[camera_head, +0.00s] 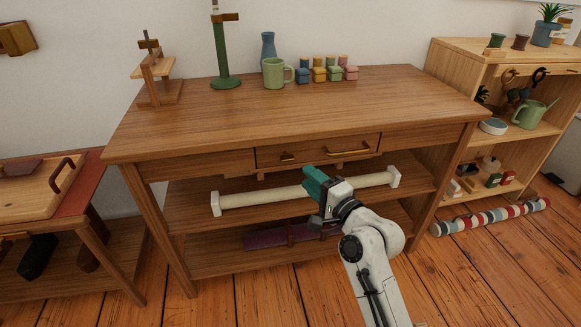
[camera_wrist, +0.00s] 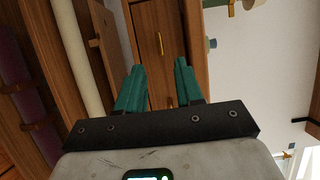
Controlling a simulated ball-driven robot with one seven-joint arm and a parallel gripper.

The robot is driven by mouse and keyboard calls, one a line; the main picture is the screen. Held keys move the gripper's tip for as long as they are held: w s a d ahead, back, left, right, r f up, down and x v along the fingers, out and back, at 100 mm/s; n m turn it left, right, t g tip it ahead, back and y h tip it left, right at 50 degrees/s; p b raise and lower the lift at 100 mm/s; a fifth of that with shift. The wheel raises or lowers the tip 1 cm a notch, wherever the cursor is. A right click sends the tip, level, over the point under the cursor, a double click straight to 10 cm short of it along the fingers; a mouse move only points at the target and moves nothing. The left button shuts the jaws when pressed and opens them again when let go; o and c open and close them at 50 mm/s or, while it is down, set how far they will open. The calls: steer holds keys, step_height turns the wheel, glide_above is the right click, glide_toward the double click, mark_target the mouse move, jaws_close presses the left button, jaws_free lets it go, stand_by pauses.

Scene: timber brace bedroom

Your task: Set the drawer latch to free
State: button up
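The wooden desk (camera_head: 222,118) has a drawer (camera_head: 318,148) in the middle of its front, which looks closed. A small brass piece, seemingly the latch (camera_head: 287,157), sits on the left of the drawer front; a longer brass handle (camera_head: 348,151) is to its right. My gripper (camera_head: 310,176), with teal fingers, is in front of and below the drawer. In the wrist view my gripper (camera_wrist: 160,64) is open and empty, pointing at the drawer front (camera_wrist: 150,20). A brass piece (camera_wrist: 160,43) shows between the fingertips; I cannot tell whether it is latch or handle.
A pale bar (camera_head: 262,197) runs along the shelf beneath the drawer, close to my gripper. A purple roll (camera_head: 280,236) lies lower. A green mug (camera_head: 274,73), blue vase (camera_head: 268,46) and small colored blocks (camera_head: 326,70) stand at the desktop's back. The desktop's front is clear.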

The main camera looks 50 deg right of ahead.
mark_target(290, 161)
steer(key=b+x, duration=0.2)
steer(key=x, duration=0.7)
jaws_close()
